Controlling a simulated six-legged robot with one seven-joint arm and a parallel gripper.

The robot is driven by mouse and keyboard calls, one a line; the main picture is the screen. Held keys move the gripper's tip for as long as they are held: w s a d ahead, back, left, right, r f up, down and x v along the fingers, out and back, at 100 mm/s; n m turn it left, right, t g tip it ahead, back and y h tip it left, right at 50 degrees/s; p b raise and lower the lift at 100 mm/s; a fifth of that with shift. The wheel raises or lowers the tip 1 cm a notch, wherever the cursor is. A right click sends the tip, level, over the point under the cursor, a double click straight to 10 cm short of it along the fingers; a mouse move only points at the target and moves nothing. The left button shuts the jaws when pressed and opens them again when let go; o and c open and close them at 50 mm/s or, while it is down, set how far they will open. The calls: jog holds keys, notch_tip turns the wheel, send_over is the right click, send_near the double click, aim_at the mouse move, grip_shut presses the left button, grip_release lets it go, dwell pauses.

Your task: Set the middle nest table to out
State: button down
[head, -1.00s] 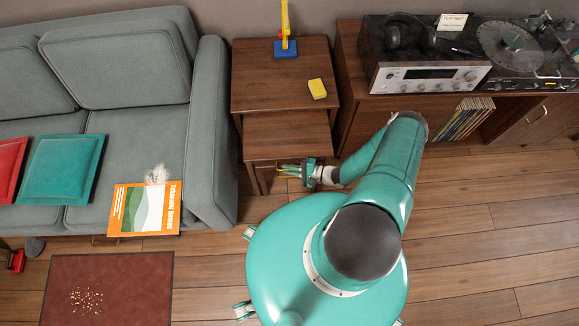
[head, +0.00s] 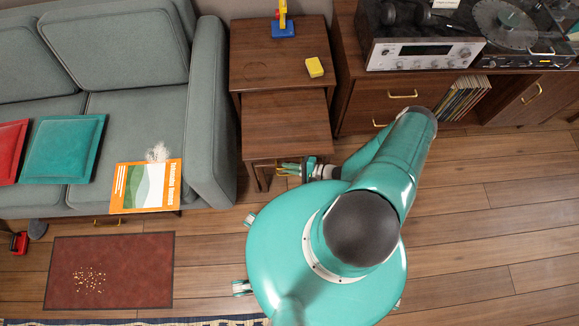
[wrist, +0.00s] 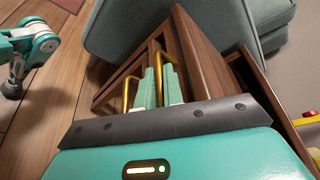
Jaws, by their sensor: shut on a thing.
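The nest tables stand between the sofa and the record cabinet. The middle nest table (head: 285,122) is a brown wooden top sticking well out from under the largest one (head: 262,62). My gripper (head: 288,169) is at its front edge, low down. In the wrist view my gripper (wrist: 158,85) has its pale green fingers shut on a brass handle (wrist: 166,57) at the front of the tables. Part of the handle is hidden by the fingers. The smallest table is mostly hidden under the middle top.
A yellow sponge (head: 314,67) and a blue-and-yellow toy (head: 282,22) are on the largest table. The grey sofa arm (head: 212,125) is close on the left. The cabinet (head: 375,95) stands on the right. Wooden floor lies open at the right (head: 490,205).

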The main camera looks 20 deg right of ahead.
jog(key=c, duration=1.5)
grip_release()
jog(key=shift+w, duration=0.1)
jog(key=v, duration=1.4)
jog(key=shift+d, duration=0.1)
